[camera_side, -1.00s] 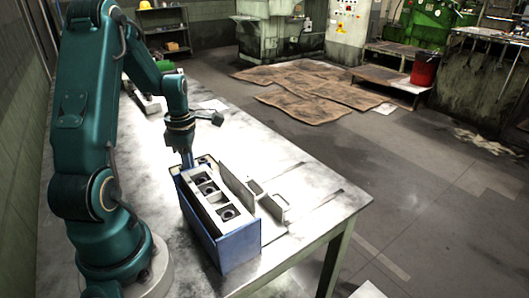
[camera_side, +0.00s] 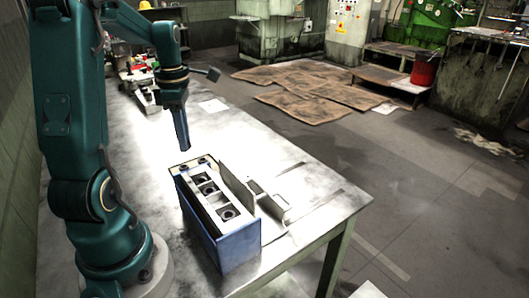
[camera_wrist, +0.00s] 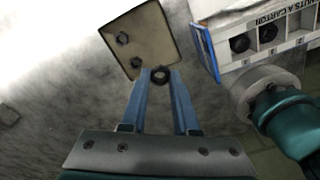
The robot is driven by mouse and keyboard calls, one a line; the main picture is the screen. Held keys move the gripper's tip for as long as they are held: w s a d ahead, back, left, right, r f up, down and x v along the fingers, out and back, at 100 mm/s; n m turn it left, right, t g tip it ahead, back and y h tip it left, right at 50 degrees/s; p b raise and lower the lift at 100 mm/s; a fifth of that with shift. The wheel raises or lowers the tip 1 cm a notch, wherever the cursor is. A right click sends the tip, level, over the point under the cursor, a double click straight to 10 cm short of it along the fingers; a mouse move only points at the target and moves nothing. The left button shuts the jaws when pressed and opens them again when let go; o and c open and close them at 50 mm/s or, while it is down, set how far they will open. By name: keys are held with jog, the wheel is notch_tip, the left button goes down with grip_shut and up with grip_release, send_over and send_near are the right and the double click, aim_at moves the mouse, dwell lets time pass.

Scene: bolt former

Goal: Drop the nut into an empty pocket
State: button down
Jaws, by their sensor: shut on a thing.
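My gripper (camera_side: 184,149) is raised above the far end of the carton in the side view. In the wrist view its blue fingers (camera_wrist: 160,80) are shut on a dark nut (camera_wrist: 160,74) at their tips. A beige tray (camera_wrist: 153,30) lies beyond the tips with two loose nuts (camera_wrist: 122,38) (camera_wrist: 135,62). The white-topped carton (camera_wrist: 222,27) is at the upper right of the wrist view.
A grey metal bracket (camera_side: 275,207) stands on the table right of the carton, beside an upright plate (camera_side: 237,187). Assorted items (camera_side: 140,78) lie at the table's far end.

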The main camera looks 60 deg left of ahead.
jog(key=shift+s+d, duration=0.3)
jog(key=shift+d, duration=0.15)
jog(key=d+r+m, duration=0.3)
jog(key=d, duration=0.6)
jog(key=d+r+m, duration=0.3)
jog(key=d, duration=0.6)
jog(key=shift+s+a+f, duration=0.1)
jog(key=shift+s+f, duration=0.1)
jog(key=shift+f, duration=1)
jog(key=shift+s+f, duration=0.15)
jog(key=shift+f, duration=1.05)
jog(key=shift+f, duration=0.8)
jog(key=c, duration=0.6)
grip_release()
